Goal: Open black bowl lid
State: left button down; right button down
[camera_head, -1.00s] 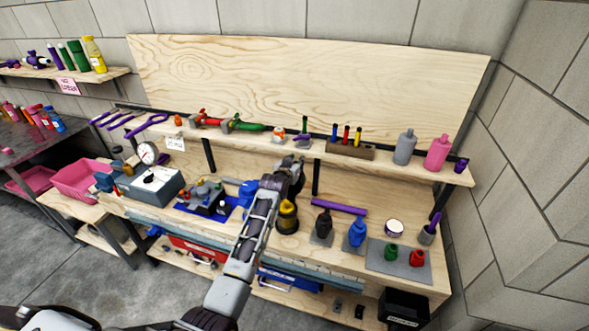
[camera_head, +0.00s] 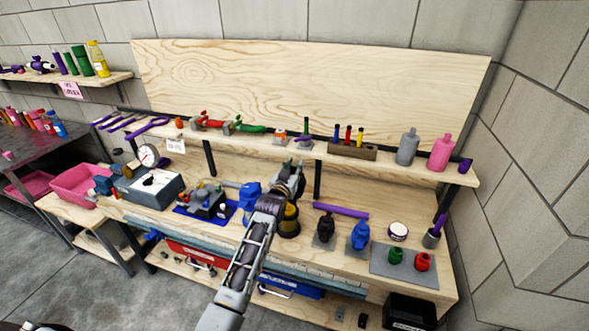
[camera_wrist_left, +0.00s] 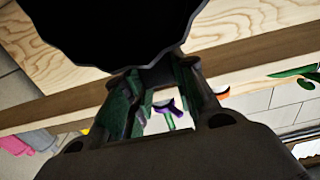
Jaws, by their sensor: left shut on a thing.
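My left gripper (camera_head: 290,178) is over the dark bowl (camera_head: 290,226), which stands on the bench with a yellow band near its top. My wrist hides much of the band and the bowl's upper part. In the left wrist view, a large black round lid (camera_wrist_left: 115,25) with a scalloped edge fills the top. The gripper's two fingers (camera_wrist_left: 166,75) reach up to its edge, and it is shut on the lid. Whether the lid is apart from the bowl cannot be told. My right gripper is not in view.
A blue thing (camera_head: 249,196) stands close left of the bowl. A black bottle (camera_head: 324,228) and a blue bottle (camera_head: 360,235) stand to the right, with a purple bar (camera_head: 340,211) behind. A shelf (camera_head: 400,166) runs above.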

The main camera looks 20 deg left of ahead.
pick_arm(q)
jog(key=c, duration=1.1)
grip_release()
jog(key=shift+s, duration=0.1)
jog(key=shift+s+a, duration=0.2)
jog(key=shift+s, duration=5.7)
